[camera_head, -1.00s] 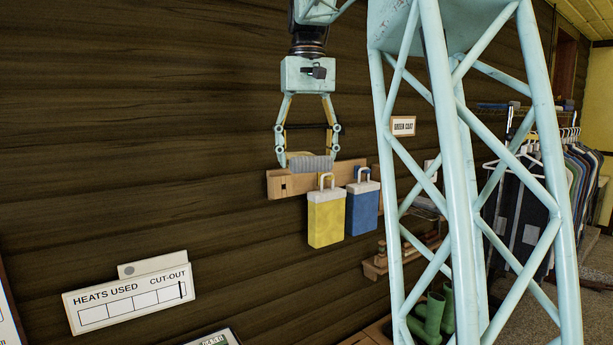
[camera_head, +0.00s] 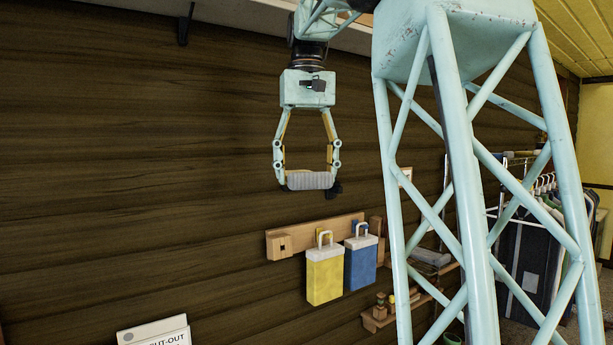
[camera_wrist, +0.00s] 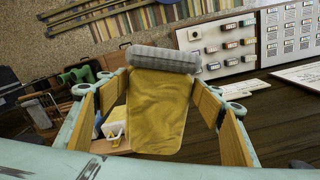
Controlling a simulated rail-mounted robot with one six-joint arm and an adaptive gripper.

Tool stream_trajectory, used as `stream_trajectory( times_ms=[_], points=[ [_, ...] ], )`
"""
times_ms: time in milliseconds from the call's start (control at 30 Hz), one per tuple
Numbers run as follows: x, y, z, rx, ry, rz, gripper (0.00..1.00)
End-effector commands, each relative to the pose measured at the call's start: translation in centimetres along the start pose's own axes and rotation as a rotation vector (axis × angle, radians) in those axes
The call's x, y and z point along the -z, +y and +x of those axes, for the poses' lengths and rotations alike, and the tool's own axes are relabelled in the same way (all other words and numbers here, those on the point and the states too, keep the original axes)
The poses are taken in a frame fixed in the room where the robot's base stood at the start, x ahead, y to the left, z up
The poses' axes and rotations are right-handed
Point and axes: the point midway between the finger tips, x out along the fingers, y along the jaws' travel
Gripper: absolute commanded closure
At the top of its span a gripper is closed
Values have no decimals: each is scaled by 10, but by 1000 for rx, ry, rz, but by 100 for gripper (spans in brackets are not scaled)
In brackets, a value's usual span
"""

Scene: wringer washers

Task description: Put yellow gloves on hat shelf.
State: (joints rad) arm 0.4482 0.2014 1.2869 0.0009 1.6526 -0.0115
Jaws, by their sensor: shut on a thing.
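My gripper (camera_head: 307,181) is shut on the yellow gloves and holds them clear of the wall rail. In the wrist view the gloves (camera_wrist: 157,112) are a flat yellow piece with a grey rolled cuff (camera_wrist: 163,59), lying between the two fingers. In the head view mainly the grey cuff (camera_head: 309,180) shows between the fingertips; the yellow part is mostly hidden. A pale shelf (camera_head: 240,14), probably the hat shelf, runs along the wall at the top, above and left of my gripper. Its top surface is out of view.
A dark bracket (camera_head: 185,24) hangs under the shelf. Below my gripper, a wooden rail (camera_head: 285,243) carries a yellow padlock-shaped piece (camera_head: 324,276) and a blue one (camera_head: 361,266). A garment rack (camera_head: 540,235) stands at right. The plank wall at left is bare.

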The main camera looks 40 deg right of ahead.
Motion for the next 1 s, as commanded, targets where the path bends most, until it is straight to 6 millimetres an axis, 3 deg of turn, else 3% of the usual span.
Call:
stream_trajectory(
  times_ms=[100, 500, 1000],
  points=[
    [-1, 0, -20, 0, 0, 0, 51],
    [-2, 0, -60, 0, 0, 1, 51],
    [-2, 0, -68, 0, 0, 1, 51]
  ],
)
